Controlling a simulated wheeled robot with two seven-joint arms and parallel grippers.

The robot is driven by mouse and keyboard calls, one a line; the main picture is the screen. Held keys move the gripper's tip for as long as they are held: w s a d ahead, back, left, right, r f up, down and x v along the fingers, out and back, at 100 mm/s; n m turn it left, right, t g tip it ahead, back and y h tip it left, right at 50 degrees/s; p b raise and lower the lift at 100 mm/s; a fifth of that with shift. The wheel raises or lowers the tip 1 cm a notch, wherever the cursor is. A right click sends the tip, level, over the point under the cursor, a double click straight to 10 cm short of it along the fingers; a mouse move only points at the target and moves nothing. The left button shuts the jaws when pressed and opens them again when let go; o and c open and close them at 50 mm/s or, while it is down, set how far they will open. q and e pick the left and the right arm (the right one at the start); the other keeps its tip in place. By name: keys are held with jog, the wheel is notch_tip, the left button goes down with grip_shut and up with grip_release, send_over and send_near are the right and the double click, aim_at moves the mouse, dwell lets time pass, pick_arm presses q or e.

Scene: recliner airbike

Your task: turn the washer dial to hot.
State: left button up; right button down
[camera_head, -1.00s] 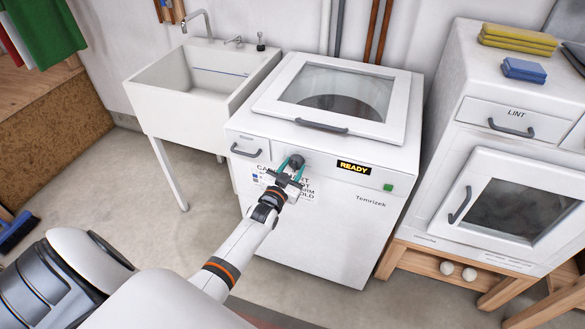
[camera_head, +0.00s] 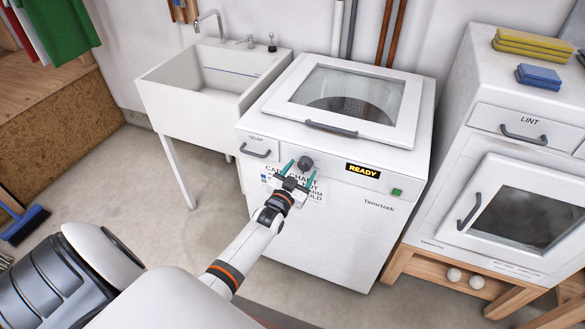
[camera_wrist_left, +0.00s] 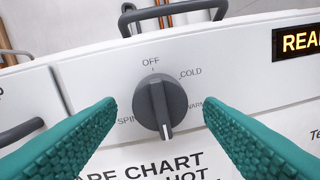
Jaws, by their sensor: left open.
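The washer (camera_head: 330,235) stands in front of me with its lid shut and its display (camera_head: 362,170) reading READY. The dark grey dial (camera_head: 305,163) is on its front panel. In the left wrist view the dial (camera_wrist_left: 160,103) has its white pointer mark facing down and slightly right. OFF is above it, COLD upper right, WARM right, partly covered by a finger, and SPIN left. No label is readable right at the pointer. My left gripper (camera_head: 301,169) is open, its teal fingers on either side of the dial with gaps, not touching it. My right gripper is not in view.
A chart sign (camera_wrist_left: 160,163) is under the dial. A soap drawer (camera_head: 258,147) is left of it and a green button (camera_head: 397,192) right. A sink (camera_head: 190,105) stands left of the washer, a dryer (camera_head: 455,160) right. The floor in front is free.

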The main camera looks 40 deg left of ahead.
pick_arm(q)
jog(key=s+d, duration=0.2)
jog(key=s, duration=0.9)
jog(key=shift+b, duration=0.3)
jog(key=s+d+f+g+h, duration=0.1)
jog(key=s+d+f+g, duration=0.2)
jog(key=f, duration=0.5)
jog(key=s+d+f+g+h, duration=0.1)
jog(key=s+d+f+g, duration=0.1)
jog(key=s+f, duration=0.5)
jog(key=s+d+f+g, duration=0.2)
jog(key=f+g, duration=0.1)
jog(key=f, duration=0.7)
jog(key=s+d+f+g, duration=0.1)
jog(key=s+f+g, duration=0.2)
jog(key=s, duration=0.6)
jog(key=s+d+f+m+g, duration=0.1)
jog(key=s+d+f+g, duration=0.1)
jog(key=s+f, duration=0.5)
jog(key=s+d+f+m+g+h, duration=0.1)
jog(key=s+f, duration=0.4)
jog(key=s, duration=0.7)
jog(key=d+g, duration=0.1)
jog(key=g, duration=0.1)
jog(key=shift+s+f+g, duration=0.2)
jog(key=shift+s+g, duration=0.15)
jog(key=shift+g, duration=0.05)
